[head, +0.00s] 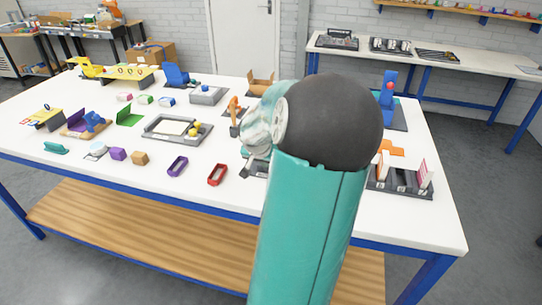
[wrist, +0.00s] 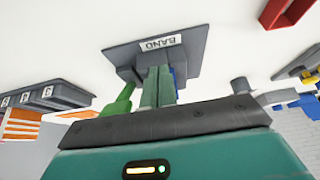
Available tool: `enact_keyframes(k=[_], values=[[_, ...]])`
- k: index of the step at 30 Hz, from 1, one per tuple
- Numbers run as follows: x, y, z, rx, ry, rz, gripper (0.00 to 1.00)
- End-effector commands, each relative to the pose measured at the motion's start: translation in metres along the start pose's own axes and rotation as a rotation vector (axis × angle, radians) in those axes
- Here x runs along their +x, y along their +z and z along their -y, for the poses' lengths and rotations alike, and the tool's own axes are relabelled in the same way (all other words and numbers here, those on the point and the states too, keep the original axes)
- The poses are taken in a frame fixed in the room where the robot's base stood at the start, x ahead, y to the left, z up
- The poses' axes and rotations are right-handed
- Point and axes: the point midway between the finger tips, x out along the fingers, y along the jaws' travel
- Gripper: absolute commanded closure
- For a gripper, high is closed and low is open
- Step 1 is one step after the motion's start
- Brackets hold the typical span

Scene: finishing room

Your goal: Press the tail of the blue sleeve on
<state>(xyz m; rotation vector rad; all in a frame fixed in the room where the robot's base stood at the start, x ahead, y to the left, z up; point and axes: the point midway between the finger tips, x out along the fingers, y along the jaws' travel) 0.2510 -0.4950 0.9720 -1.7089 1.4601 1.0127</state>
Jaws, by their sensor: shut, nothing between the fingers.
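In the wrist view a dark grey plate (wrist: 190,50) has a white label reading BAND. My gripper (wrist: 158,72) reaches toward this plate with its two teal fingers together and nothing visible between them. A narrow blue piece (wrist: 176,84), possibly the blue sleeve, shows just beside and behind the fingers, mostly hidden by them. I cannot tell whether the fingers touch it, or where its tail is. A green upright part (wrist: 122,101) stands on the other side of the fingers. In the head view my arm hides the gripper and most of this plate.
A red tray (head: 217,175) and a purple tray (head: 178,166) lie on the white table (head: 70,180), left of my arm. A slotted dark rack (head: 400,188) and a blue upright piece (head: 388,92) stand to its right.

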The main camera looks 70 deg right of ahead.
Motion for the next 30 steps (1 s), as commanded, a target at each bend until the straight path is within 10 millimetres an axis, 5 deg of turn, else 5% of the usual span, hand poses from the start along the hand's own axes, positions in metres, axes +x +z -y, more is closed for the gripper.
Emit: enact_keyframes(k=[30], values=[[0.0052, -0.0100, 0.0001, -0.001, 0.000, -0.001, 1.00]])
